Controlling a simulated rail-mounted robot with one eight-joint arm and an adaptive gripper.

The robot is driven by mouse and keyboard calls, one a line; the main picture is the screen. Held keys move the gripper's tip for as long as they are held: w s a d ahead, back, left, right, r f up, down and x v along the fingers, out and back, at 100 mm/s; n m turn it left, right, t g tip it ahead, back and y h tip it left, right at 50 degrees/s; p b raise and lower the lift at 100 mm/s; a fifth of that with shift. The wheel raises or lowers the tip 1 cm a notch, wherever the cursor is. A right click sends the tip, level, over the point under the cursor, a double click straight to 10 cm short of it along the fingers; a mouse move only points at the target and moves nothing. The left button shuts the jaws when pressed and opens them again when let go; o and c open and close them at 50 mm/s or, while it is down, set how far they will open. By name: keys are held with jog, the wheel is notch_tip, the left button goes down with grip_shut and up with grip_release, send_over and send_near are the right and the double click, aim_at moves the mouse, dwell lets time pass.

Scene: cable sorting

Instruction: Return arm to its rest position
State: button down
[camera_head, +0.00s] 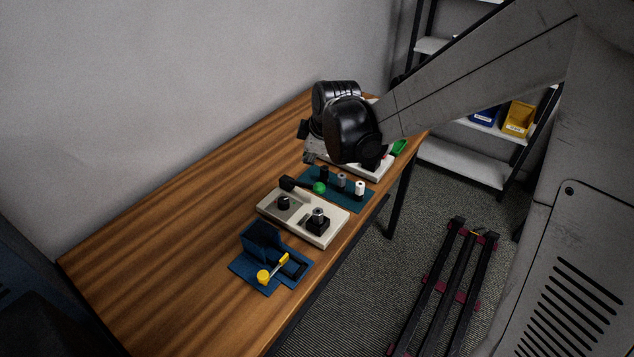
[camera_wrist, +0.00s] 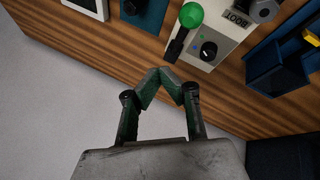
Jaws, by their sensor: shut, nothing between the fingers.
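My gripper (camera_wrist: 160,77) is in the wrist view with its two green and black fingers angled inward and their tips together, with nothing between them. It hangs over the table edge by the wall, apart from the devices. In the head view my black wrist is over the far part of the wooden table (camera_head: 190,200), and the fingers there are too small and dark to make out.
A pale control panel (camera_head: 268,209) with knobs stands mid-table; it also shows in the wrist view (camera_wrist: 221,27). A blue holder (camera_head: 262,240) with a yellow part is nearer. Shelves (camera_head: 465,160) stand behind. The table's left side is clear.

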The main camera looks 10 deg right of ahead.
jog(key=shift+s, duration=0.1)
dwell(0.3)
jog(key=s+d+r+m+b, duration=0.1)
jog(key=s+d+r+m, duration=0.25)
jog(key=s, duration=0.25)
jog(key=s+d+r+m, duration=0.3)
jog(key=s+r, duration=0.1)
jog(key=s, duration=0.3)
jog(key=s+d+m+t+h+b, duration=0.1)
jog(key=s+d+m, duration=0.3)
jog(key=s+m, duration=0.4)
jog(key=s, duration=0.6)
jog(key=shift+s+d+f+h, duration=0.15)
jog(key=shift+s+f+h, duration=0.2)
jog(key=shift+s+h, duration=0.05)
jog(key=shift+w+r, duration=0.1)
